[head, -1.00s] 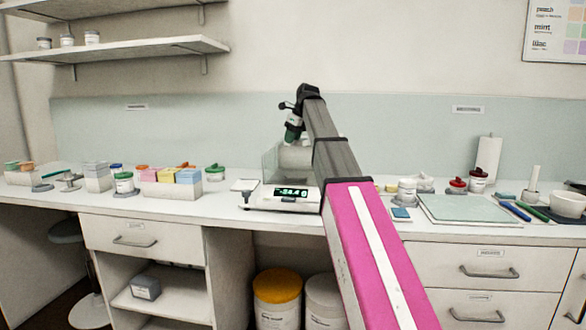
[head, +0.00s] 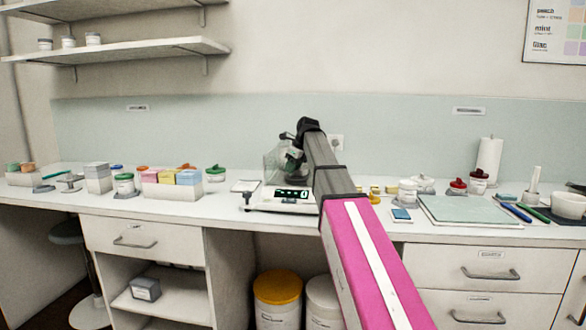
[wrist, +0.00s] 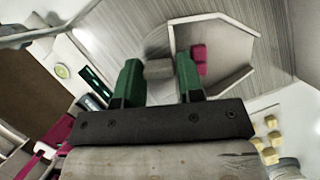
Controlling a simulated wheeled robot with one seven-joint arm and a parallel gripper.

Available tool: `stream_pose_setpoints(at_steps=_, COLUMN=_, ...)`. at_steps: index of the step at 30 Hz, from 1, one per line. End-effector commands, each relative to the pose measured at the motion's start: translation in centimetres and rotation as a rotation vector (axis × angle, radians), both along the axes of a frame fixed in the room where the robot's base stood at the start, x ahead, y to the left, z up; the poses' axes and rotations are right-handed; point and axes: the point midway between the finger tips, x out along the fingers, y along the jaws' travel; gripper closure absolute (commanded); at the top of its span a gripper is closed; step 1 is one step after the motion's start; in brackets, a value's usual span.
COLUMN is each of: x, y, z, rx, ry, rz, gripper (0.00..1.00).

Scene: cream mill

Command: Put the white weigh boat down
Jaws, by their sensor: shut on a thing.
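My gripper (wrist: 159,78) has two green fingers shut on a small grey tab on the near side of the white weigh boat (wrist: 238,47). The boat cannot be made out there. I cannot tell whether the boat touches the balance pan.
A tray of coloured blocks (head: 170,190) stands further left. The shield wall is close to my gripper.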

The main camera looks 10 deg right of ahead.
Motion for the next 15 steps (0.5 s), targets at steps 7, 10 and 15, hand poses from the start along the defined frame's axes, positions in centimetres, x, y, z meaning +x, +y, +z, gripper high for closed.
stream_pose_setpoints(at_steps=7, x=0.00, y=0.00, z=-0.23, rx=0.000, ry=0.000, rz=0.000, gripper=0.59)
stream_pose_setpoints(at_steps=10, x=0.00, y=0.00, z=-0.21, rx=0.000, ry=0.000, rz=0.000, gripper=0.40)
stream_pose_setpoints(at_steps=15, x=0.01, y=0.00, z=-0.20, rx=0.000, ry=0.000, rz=0.000, gripper=0.40)
